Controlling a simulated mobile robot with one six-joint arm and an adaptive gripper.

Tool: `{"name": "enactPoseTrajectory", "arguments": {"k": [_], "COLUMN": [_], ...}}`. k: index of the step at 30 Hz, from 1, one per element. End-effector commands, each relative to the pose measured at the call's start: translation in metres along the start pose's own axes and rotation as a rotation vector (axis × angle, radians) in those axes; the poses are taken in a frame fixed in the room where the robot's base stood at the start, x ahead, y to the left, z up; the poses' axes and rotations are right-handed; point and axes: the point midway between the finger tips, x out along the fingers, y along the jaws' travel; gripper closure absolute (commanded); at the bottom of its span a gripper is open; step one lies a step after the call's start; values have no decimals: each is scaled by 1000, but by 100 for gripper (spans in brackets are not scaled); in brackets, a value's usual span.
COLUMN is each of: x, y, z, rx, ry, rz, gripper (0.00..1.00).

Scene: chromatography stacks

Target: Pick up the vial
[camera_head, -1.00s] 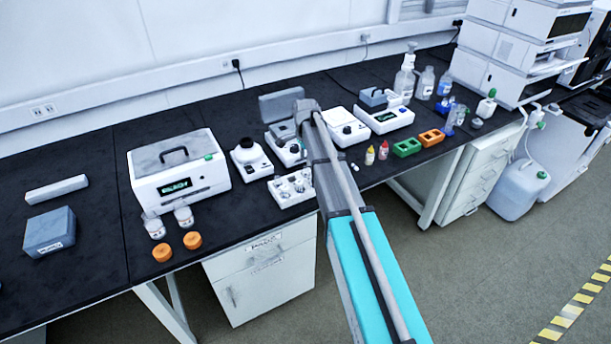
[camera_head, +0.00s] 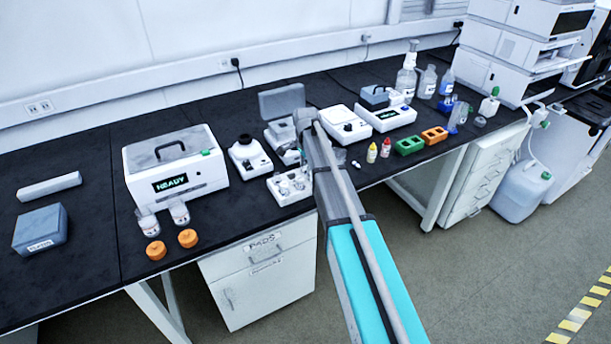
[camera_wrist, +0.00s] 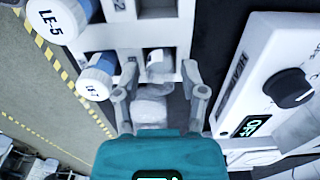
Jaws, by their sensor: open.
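The white rack (camera_wrist: 150,32) is at the top of the wrist view, with square openings. A white-capped vial (camera_wrist: 157,62) shows in one opening, ahead of my fingers. I cannot tell whether anything touches the fingers. In the head view the rack (camera_head: 283,197) holds small clear vials, beside my arm's end.
A white device with a black knob and "OFF" display (camera_wrist: 265,95) stands close to the right of my gripper. In the head view, a box showing READY (camera_head: 176,168), two jars and orange caps (camera_head: 157,250) lie left. Dropper bottles (camera_head: 372,153) and coloured racks (camera_head: 409,145) are right.

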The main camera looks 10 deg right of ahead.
Motion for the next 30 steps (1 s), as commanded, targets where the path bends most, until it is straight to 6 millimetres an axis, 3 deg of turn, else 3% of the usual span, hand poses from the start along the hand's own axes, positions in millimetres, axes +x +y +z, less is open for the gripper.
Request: {"name": "enactPoseTrajectory", "arguments": {"k": [19,27,30], "x": [1,1,1], "y": [0,0,0], "z": [0,-1,-1], "rx": [1,1,1], "ry": [0,0,0], "rz": [0,0,0], "gripper": [46,96,99]}}
